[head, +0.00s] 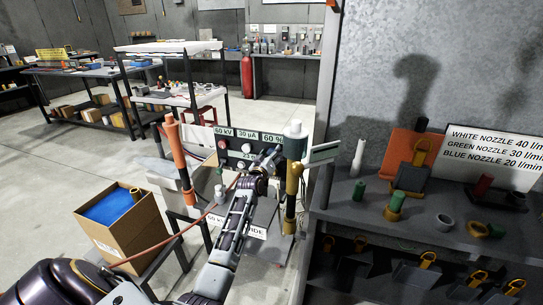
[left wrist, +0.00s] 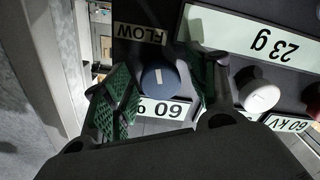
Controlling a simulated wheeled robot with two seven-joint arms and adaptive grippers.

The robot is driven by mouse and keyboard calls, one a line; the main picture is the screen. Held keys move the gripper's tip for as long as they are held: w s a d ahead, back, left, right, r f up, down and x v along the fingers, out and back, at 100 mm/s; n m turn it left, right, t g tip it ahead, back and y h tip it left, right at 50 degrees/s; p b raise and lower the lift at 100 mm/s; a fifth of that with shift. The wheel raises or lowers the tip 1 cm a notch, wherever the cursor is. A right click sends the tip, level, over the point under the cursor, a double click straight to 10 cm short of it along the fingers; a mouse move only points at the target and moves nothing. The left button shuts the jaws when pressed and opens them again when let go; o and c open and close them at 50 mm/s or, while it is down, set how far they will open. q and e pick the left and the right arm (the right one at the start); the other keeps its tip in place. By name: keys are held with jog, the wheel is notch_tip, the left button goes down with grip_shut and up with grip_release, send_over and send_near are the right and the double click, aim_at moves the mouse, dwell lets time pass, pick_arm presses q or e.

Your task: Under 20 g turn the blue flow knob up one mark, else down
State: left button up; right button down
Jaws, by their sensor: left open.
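The control panel (head: 228,147) stands in the middle of the head view. Its readout (left wrist: 262,38) shows 23 g, upside down in the left wrist view. The blue flow knob (left wrist: 149,83), with a white pointer line, sits on the dark panel near the FLOW label (left wrist: 139,33). My left gripper (head: 268,157) is open at the panel. In the left wrist view its green-padded fingers are on either side of the blue knob, with visible space on the left; contact on the right is unclear. The knob is hidden by the gripper in the head view.
A white knob (left wrist: 259,97) and a red knob (left wrist: 313,96) lie beside the blue one. Orange and yellow posts flank the panel. A shelf (head: 420,232) with nozzles and a flow sign (head: 490,158) is at right. A cardboard box (head: 135,235) stands at left.

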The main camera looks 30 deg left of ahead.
pick_arm(q)
jog(key=shift+s, duration=0.2)
jog(key=v, duration=1.1)
jog(key=shift+s+d, duration=0.2)
jog(key=shift+s, duration=0.1)
dwell(0.3)
dwell(0.7)
